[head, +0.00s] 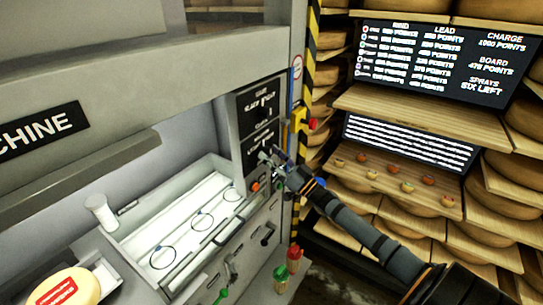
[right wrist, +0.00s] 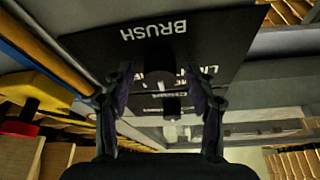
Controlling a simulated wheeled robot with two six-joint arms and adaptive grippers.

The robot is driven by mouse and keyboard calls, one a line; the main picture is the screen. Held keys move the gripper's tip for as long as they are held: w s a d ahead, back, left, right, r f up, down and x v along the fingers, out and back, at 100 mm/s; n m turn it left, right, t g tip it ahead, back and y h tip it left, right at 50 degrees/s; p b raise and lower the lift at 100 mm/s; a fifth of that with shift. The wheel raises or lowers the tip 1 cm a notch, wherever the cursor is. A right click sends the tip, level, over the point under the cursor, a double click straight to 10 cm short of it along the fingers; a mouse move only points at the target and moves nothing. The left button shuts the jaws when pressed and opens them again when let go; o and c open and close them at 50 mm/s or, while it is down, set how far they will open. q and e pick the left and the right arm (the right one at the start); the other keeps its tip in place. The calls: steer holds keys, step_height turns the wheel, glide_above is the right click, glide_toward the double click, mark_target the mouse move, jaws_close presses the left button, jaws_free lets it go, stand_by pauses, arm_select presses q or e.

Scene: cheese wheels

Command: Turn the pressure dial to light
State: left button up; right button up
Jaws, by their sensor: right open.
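The machine's control panel carries an upper black dial plate (head: 262,103) and a lower black dial plate (head: 258,142) in the head view. Their small lettering is hard to read there, so I cannot tell which is the pressure dial. My right gripper (head: 270,160) is open in front of the lower plate. In the right wrist view a plate reading BRUSH upside down (right wrist: 205,30) lies ahead. A dark knob (right wrist: 159,76) shows between the open fingers (right wrist: 162,88), apparently untouched. Another knob (right wrist: 171,106) sits beyond it, with partly hidden lettering. My left gripper is not in view.
A yellow box with a red button (head: 303,122) stands on the striped post beside the panel. An open white tray (head: 195,220) lies left of my gripper. Levers and coloured knobs sit below the panel. Cheese shelves (head: 400,105) and screens fill the right.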

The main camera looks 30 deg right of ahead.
steer(key=shift+w+r, duration=0.1)
steer(key=shift+w, duration=0.05)
steer(key=c, duration=1.1)
steer(key=shift+f+n+y+b, duration=0.25)
steer(key=shift+n+y+b, duration=0.25)
steer(key=shift+n+b, duration=0.7)
steer(key=shift+c, duration=0.2)
steer(key=n+y+b, duration=0.1)
steer(key=n, duration=0.1)
steer(key=n+g+y+b, duration=0.1)
steer(key=n+b, duration=0.1)
steer(key=n, duration=0.1)
steer(key=shift+g+y, duration=0.3)
steer(key=n+g+b, duration=0.1)
steer(key=n, duration=0.1)
steer(key=n+y+b, duration=0.1)
steer(key=n+b, duration=0.1)
steer(key=shift+d+r+g+y, duration=0.1)
steer(key=shift+g+y, duration=0.2)
steer(key=shift+g, duration=0.1)
steer(key=shift+r+n+b, duration=0.1)
steer(key=shift+n+b, duration=0.4)
steer(key=shift+n, duration=0.3)
steer(key=shift+g, duration=0.3)
steer(key=o, duration=1.1)
steer(key=shift+r, duration=0.1)
